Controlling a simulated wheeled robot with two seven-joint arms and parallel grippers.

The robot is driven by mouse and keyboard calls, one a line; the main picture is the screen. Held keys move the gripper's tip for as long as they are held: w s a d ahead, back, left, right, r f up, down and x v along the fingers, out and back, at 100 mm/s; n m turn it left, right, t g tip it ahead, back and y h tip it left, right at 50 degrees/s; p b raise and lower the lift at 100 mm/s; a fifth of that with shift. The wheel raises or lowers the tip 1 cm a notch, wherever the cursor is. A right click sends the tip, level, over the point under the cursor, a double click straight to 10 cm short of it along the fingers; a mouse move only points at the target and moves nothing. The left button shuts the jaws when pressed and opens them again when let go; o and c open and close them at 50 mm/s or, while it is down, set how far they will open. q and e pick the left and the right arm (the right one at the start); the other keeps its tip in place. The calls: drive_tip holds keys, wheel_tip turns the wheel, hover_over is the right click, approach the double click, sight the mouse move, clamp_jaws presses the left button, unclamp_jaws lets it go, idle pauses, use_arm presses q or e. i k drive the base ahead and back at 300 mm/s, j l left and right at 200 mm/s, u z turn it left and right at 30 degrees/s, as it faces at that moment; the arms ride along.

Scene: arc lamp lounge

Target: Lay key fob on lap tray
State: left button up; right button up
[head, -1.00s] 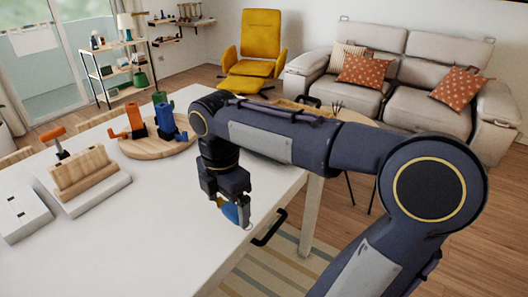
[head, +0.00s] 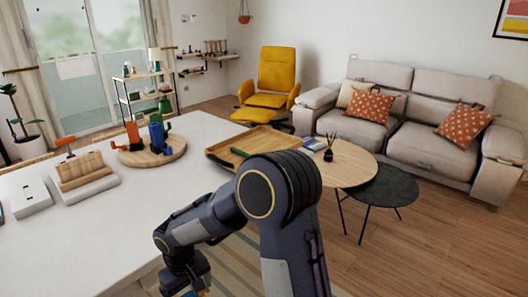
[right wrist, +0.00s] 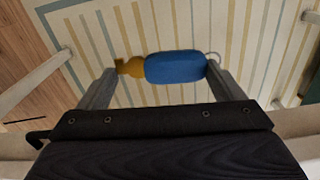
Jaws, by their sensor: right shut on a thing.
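The key fob (right wrist: 175,68) is a blue rounded body with an orange-brown end and a thin pale ring. In the right wrist view my right gripper (right wrist: 162,72) is shut on it, with one finger at each end. In the head view this gripper (head: 195,291) is at the bottom edge, low beside the white table, and the fob is mostly cut off. The lap tray (head: 262,141) is a wooden tray with a raised rim near the table's far right end, with a dark green handle-like piece at its near side. My arm partly hides its near right part. My left gripper is not in view.
The white table (head: 95,235) carries a round wooden board (head: 155,155) with orange, blue and green items, a wooden stand (head: 84,170) and a white box (head: 28,197). A round wooden side table (head: 350,165) and a dark one (head: 388,188) stand right of the tray.

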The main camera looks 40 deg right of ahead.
sight(267, 143)
drive_tip(key=i+l, duration=0.1)
drive_tip(key=l, duration=1.4)
drive_tip(key=i+l, duration=0.1)
drive_tip(key=l, duration=1.35)
drive_tip(key=u, duration=0.05)
